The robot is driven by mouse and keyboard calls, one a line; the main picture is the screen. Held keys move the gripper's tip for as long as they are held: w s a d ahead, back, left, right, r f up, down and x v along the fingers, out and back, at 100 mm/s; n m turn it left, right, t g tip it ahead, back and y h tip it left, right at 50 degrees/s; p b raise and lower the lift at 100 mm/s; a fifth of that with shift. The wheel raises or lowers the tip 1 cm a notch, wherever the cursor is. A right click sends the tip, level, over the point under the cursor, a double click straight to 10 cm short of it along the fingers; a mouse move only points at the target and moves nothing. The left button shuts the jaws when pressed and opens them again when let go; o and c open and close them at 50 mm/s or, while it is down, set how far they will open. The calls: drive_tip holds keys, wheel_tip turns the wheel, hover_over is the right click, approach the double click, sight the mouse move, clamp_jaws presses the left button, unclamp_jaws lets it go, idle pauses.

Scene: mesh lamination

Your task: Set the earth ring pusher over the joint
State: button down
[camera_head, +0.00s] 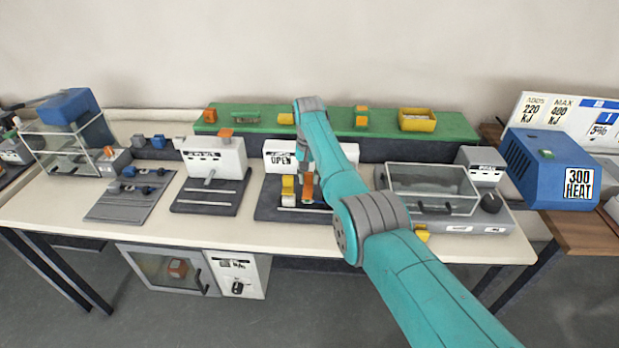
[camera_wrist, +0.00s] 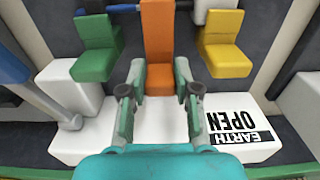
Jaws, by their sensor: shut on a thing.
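An orange upright block, which I take to be the earth ring pusher (camera_wrist: 158,45), stands between the two fingers of my gripper (camera_wrist: 159,82) in the wrist view. My gripper is shut on it. In the head view the orange block (camera_head: 308,187) shows below my gripper (camera_head: 307,172), over the dark base of the station marked OPEN (camera_head: 281,158). In the wrist view this station's white panel reads EARTH OPEN (camera_wrist: 238,128). The joint cannot be made out clearly; the block's far end runs out of the wrist view.
A green block (camera_wrist: 96,48) and a yellow block (camera_wrist: 222,48) flank the orange one. A blue rod (camera_wrist: 12,62) and white arm lie at the left. A white station (camera_head: 213,158) stands left of my arm, and a clear-lidded box (camera_head: 432,185) right.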

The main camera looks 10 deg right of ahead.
sight(308, 185)
drive_tip(key=shift+s+a+f, duration=0.1)
drive_tip(key=shift+s+f, duration=0.05)
drive_tip(key=c, duration=0.8)
unclamp_jaws()
drive_tip(key=shift+s, duration=0.1)
drive_tip(key=shift+c, duration=0.2)
wheel_tip(308, 185, up, 12)
